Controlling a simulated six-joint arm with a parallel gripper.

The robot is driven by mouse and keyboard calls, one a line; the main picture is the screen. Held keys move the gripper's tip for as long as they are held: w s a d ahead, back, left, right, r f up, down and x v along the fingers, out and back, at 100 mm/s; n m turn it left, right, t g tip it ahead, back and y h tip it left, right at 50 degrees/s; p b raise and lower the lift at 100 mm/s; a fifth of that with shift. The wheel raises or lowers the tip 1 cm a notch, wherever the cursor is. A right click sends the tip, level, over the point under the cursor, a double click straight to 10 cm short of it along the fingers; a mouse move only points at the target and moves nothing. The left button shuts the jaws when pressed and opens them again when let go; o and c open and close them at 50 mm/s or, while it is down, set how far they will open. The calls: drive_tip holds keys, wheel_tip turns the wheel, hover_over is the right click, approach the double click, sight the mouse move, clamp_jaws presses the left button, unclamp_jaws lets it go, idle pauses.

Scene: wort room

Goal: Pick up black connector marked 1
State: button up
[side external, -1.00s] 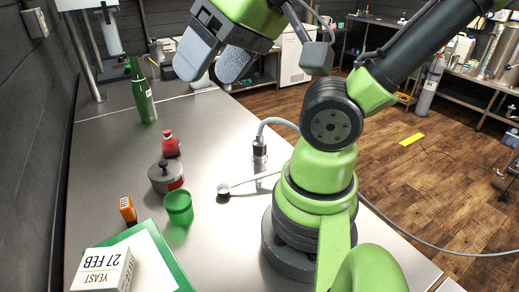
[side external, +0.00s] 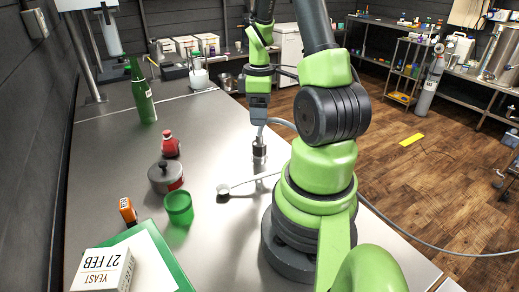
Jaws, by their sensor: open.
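A black and silver connector (side external: 259,151) stands upright on the steel bench beside my base, with a grey hose curving from its top to the right. No number can be read on it from here. My gripper (side external: 258,117) points down above the connector, close to the top of the hose in the picture. The jaws are seen nearly edge-on; they are open with nothing between them. Whether they touch the hose cannot be told.
A white-cupped spoon (side external: 224,189) lies in front of the connector. A green cup (side external: 179,208), a lidded grey pot (side external: 166,177), a red bottle (side external: 170,144) and a green bottle (side external: 143,97) stand left. A yeast box (side external: 102,270) is at front left.

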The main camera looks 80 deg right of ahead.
sight(261, 135)
drive_tip(key=f, duration=1)
drive_tip(key=shift+s+a, duration=0.1)
drive_tip(key=shift+s, duration=0.15)
drive_tip(key=shift+r, duration=0.1)
drive_tip(key=shift+c, duration=0.5)
drive_tip(key=c, duration=1)
